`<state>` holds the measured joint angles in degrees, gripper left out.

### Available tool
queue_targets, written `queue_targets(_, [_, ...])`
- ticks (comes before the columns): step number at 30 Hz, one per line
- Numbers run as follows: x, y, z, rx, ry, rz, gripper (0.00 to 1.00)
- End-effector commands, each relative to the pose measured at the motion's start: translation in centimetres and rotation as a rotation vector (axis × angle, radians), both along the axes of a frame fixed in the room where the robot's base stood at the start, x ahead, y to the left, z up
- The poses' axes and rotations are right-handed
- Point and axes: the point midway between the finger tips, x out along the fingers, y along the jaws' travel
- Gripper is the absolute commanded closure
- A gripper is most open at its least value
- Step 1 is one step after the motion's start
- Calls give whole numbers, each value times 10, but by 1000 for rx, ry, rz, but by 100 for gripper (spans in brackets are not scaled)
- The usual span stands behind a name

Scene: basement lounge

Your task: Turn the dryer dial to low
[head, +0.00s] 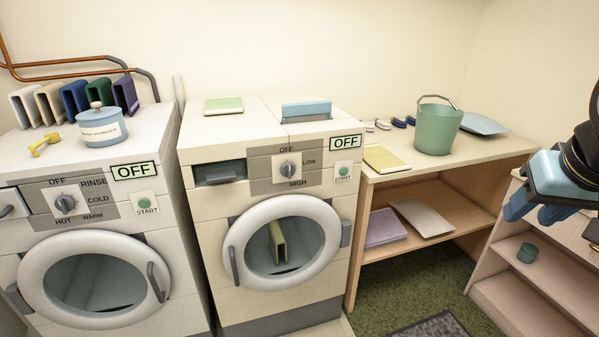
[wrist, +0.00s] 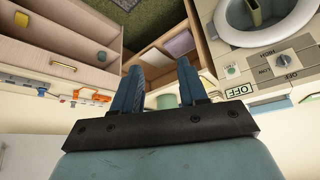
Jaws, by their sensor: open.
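The dryer (head: 200,240) is the cream machine in the middle of the head view. Its grey dial (head: 289,169) sits on a panel marked OFF at the top, LOW at the right and HIGH at the bottom. The dial's mark looks near vertical, and a sign (head: 345,142) beside it reads OFF. The dial also shows upside down at the upper right of the wrist view (wrist: 284,60). My gripper (head: 533,212) is at the right of the head view, well away from the dryer. Its blue fingers (wrist: 160,88) are apart and empty in the wrist view.
A washer (head: 165,230) with its own dial stands left of the dryer. A wooden table (head: 480,157) with a green bucket (head: 437,128) and a yellow book (head: 385,159) stands at the dryer's right. A low shelf unit (head: 505,285) is below my gripper. Green carpet lies between.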

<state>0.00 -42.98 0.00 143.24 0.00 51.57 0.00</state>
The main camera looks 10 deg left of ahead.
Motion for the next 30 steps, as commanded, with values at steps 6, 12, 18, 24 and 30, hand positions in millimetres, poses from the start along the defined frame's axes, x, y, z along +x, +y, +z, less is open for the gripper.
queue_targets(6, [5,2,0,1,-6,6,44])
queue_targets(12, [50,24,-5,14,-75,61,25])
queue_targets(18, [120,62,-17,39,-200,142,21])
queue_targets(24, [180,108,-35,72,-326,214,21])
queue_targets(30, [226,161,-58,109,-451,276,21])
